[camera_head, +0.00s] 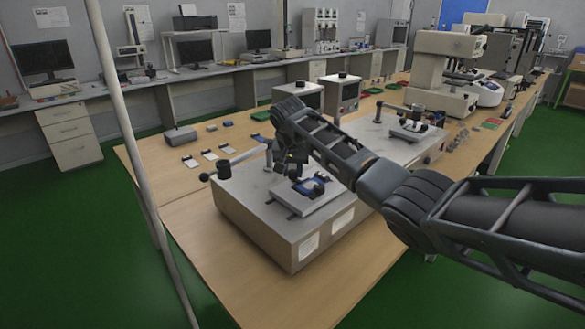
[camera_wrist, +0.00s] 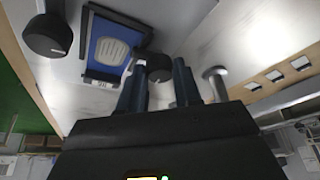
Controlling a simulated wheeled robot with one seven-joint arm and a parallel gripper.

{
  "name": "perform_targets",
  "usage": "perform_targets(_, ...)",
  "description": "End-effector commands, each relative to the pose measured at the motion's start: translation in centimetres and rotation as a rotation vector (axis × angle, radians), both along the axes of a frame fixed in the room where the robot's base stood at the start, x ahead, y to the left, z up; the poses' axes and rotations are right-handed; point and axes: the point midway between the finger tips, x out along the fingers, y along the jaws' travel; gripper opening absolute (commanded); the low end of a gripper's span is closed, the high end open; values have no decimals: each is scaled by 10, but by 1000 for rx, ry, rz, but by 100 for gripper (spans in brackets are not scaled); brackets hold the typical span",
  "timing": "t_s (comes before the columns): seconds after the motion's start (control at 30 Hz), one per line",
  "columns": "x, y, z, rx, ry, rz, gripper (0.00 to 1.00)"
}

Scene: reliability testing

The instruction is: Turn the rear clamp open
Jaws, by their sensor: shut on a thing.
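The test fixture (camera_head: 303,203) is a pale plate with a blue frame (camera_head: 311,183), on top of a large grey box. In the wrist view the blue frame (camera_wrist: 90,62) surrounds a pale ribbed oval piece (camera_wrist: 109,51). A black front clamp knob (camera_wrist: 48,36) stands on the left there. The black rear clamp knob (camera_wrist: 160,67) sits between the dark fingers of my gripper (camera_wrist: 158,80), which is shut on it. In the head view my gripper (camera_head: 287,168) is at the rear of the fixture, and its fingertips and the rear knob are largely hidden.
A lever arm with black knobs (camera_head: 222,171) reaches out left of my gripper, close to it. A metal post (camera_wrist: 216,82) stands beside the fingers. A second fixture (camera_head: 412,130) lies farther back. Bare tabletop (camera_head: 185,225) shows to the left.

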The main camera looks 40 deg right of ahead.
Motion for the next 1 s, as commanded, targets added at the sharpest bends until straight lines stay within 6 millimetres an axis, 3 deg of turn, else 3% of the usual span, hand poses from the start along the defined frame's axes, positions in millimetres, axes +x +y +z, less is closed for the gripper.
perform_targets(1.0, -2, -8, -1, 2, -3, 929, 3)
